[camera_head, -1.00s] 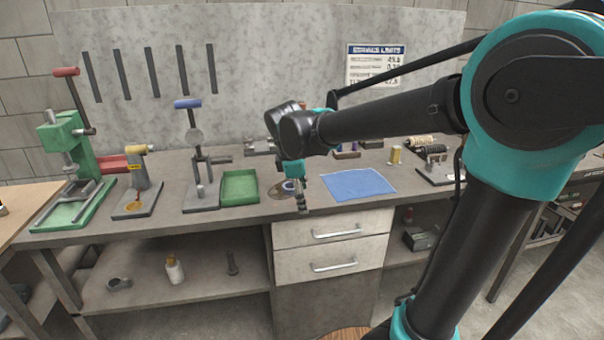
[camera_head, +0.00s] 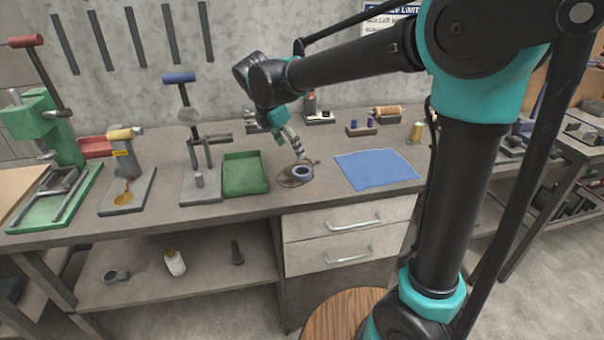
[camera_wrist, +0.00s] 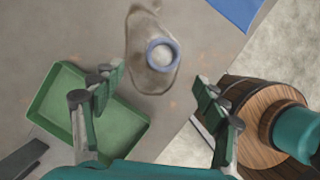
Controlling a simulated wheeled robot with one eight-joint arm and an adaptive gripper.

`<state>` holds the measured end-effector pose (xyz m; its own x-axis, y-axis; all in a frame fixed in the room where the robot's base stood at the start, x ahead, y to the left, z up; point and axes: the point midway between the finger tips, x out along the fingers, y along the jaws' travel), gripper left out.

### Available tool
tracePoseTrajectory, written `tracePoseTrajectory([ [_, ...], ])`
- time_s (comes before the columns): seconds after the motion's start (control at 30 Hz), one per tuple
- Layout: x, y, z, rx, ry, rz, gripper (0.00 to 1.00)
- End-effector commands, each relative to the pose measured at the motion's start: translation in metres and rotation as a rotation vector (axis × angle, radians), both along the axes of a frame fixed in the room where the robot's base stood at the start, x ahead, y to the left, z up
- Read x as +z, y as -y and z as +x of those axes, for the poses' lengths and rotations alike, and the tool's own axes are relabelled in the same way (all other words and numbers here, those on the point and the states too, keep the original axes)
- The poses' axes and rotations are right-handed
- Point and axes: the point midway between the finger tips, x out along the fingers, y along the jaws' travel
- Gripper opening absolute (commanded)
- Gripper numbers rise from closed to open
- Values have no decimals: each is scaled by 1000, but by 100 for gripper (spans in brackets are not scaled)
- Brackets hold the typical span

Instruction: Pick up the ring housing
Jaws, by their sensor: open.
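The ring housing, which I take to be the blue-rimmed ring (camera_head: 302,172), lies on the bench top over a brown stain, between the green tray and the blue mat. In the wrist view the ring (camera_wrist: 149,55) shows as a round blue rim with a pale middle, beyond the fingertips. My gripper (camera_head: 298,154) hangs above the bench, close to the ring in the head view. In the wrist view my gripper (camera_wrist: 157,84) has its green fingers wide apart, with nothing between them. The ring looks apart from both fingers.
The green tray (camera_head: 262,184) stands left of the ring and the blue mat (camera_head: 378,181) lies right of it. A lever press (camera_head: 197,180) stands left of the tray. A brass cylinder (camera_head: 416,131) and spool holders (camera_head: 362,130) stand behind. The drawer front (camera_head: 340,226) lies below the bench edge.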

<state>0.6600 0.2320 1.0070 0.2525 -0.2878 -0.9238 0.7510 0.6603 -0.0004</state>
Motion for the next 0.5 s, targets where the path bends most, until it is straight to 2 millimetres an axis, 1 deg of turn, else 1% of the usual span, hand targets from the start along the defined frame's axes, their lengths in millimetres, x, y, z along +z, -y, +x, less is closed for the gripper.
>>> tracePoseTrajectory([
  [0.03,-10,3,3,-2,1,1,73],
  [0.1,-21,7,6,-1,0,0,73],
  [0.2,-33,10,9,-1,0,0,73],
  [0.43,-46,15,12,-2,1,1,73],
  [0.5,-53,18,12,-2,0,0,73],
])
